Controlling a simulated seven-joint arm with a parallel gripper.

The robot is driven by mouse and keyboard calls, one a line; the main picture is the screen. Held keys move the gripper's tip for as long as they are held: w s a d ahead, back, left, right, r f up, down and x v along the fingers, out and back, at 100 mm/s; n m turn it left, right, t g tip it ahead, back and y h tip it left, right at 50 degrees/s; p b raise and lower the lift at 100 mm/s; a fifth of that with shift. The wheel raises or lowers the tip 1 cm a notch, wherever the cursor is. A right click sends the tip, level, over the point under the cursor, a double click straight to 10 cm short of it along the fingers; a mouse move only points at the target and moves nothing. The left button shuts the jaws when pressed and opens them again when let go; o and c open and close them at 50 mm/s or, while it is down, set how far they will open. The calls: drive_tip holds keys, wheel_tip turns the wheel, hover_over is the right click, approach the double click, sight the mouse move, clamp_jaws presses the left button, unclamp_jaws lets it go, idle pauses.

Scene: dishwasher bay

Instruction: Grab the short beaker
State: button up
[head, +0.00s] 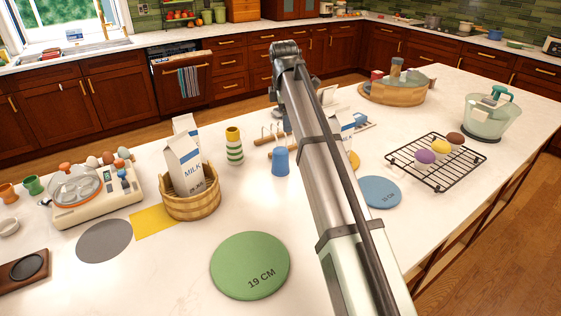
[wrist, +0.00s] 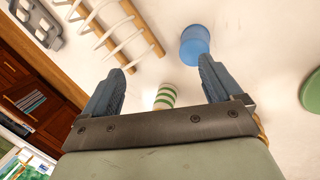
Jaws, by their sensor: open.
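A plain blue beaker (head: 280,161) stands on the white counter, just left of my arm in the head view. It is shorter than the striped green, white and yellow beaker (head: 234,146) to its left. In the wrist view the blue beaker (wrist: 195,42) is beyond my right fingertip, apart from it. The striped beaker (wrist: 165,97) shows between the fingers, partly hidden by the gripper body. My gripper (wrist: 162,66) is open, with nothing between its fingertips. In the head view my arm hides most or all of the gripper.
A wooden rack with pegs (wrist: 120,28) is close by the blue beaker. A wooden basket (head: 190,203) holding milk cartons (head: 184,163) stands to the left. A green 19 CM mat (head: 248,266) lies in front, and a blue mat (head: 380,192) lies right of my arm.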

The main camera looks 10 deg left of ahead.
sight(280, 161)
drive_tip(key=s+g, duration=0.1)
drive_tip(key=s+f, duration=0.1)
drive_tip(key=s+f+n+g, duration=0.1)
drive_tip(key=shift+s+a+f+g, duration=0.1)
drive_tip(key=shift+a+g, duration=0.2)
drive_tip(key=shift+a, duration=0.05)
drive_tip(key=shift+s+f, duration=0.2)
drive_tip(key=shift+f, duration=0.2)
wheel_tip(280, 161, down, 13)
drive_tip(key=shift+w+f, duration=0.1)
drive_tip(key=shift+w, duration=0.05)
drive_tip(key=shift+c, duration=0.2)
drive_tip(key=c, duration=1.1)
